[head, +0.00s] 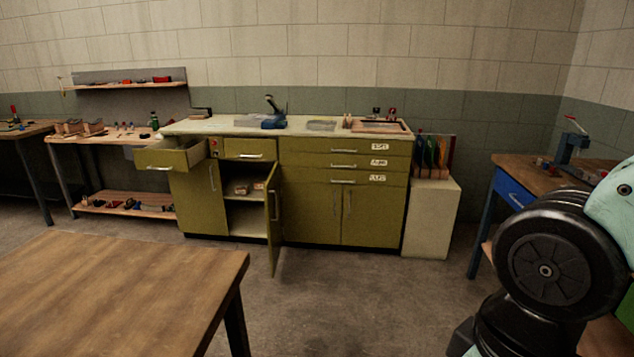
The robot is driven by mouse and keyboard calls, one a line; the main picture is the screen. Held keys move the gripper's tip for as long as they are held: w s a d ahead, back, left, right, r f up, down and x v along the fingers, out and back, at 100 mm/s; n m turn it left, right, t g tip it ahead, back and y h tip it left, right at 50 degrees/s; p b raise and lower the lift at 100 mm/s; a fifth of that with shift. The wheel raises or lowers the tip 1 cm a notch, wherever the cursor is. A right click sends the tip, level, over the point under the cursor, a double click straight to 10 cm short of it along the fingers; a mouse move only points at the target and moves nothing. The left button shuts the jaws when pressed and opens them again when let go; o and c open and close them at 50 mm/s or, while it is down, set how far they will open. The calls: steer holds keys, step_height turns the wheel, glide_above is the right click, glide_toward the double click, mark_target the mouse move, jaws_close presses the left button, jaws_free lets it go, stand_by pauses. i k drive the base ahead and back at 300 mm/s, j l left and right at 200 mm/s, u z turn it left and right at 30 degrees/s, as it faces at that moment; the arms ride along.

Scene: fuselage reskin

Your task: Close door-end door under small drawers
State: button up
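An olive-green cabinet (310,232) stands against the far wall with a light worktop. Under the two small drawers at its left end, one door (273,218) stands open, swung out toward me on its right side. The shelves (245,201) behind it are exposed, with small items on the upper one. The door to its left (199,200) is shut. The left small drawer (170,156) is pulled out; the right small drawer (250,149) looks shut. My gripper is not in view; only part of my arm shows at the right edge.
A wooden table (120,280) fills the lower left foreground. A workbench with a blue drawer (513,192) stands at the right. A pale box unit (432,215) adjoins the cabinet's right end. The concrete floor (350,300) before the cabinet is clear.

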mark_target(271, 188)
steer(key=i+u, duration=0.2)
steer(key=i, duration=0.25)
steer(key=i+l+u, duration=0.15)
steer(key=i, duration=0.35)
steer(key=i+l+u, duration=0.2)
steer(key=i, duration=0.25)
steer(key=i+l+u, duration=0.35)
steer(key=i+l, duration=0.15)
steer(key=i, duration=0.25)
steer(key=i+l+u, duration=0.15)
steer(key=i+l, duration=0.15)
steer(key=i, duration=0.2)
